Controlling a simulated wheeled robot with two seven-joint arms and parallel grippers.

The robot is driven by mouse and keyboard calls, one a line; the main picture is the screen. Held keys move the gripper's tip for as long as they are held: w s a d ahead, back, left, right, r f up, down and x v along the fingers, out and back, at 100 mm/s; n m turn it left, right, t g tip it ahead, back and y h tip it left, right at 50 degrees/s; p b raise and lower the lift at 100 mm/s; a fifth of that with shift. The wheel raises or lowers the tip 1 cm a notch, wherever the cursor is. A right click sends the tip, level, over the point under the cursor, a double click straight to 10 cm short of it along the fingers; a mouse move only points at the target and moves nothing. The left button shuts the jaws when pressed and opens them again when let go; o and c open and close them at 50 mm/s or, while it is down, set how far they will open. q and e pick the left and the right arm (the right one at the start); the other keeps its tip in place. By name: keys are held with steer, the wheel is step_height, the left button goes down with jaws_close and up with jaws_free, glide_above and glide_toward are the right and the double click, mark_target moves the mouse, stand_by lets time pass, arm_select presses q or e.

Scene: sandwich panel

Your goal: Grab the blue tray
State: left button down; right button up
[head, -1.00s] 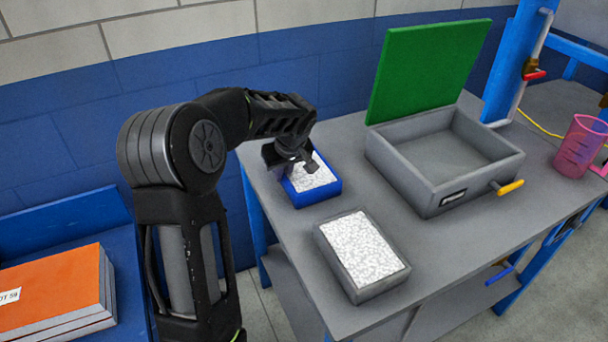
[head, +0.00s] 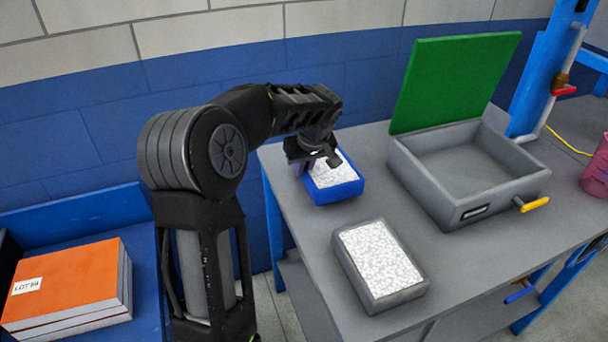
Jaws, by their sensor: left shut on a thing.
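The blue tray (head: 345,191), filled with white speckled material, is at the back left of the grey table (head: 450,258). My left gripper (head: 318,163) is shut on the tray's left rim and hides that part of it. Whether the tray rests on the table or is slightly raised I cannot tell. My right gripper is not in view.
A grey tray (head: 340,264) with white speckled fill lies in front of the blue one. A grey box (head: 478,212) with an open green lid (head: 455,80) and a yellow handle stands to the right. A pink cup (head: 597,168) is at the right edge. Orange-topped panels (head: 68,283) lie at left.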

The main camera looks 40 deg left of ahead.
arm_select(q)
steer(key=shift+r, duration=3.35)
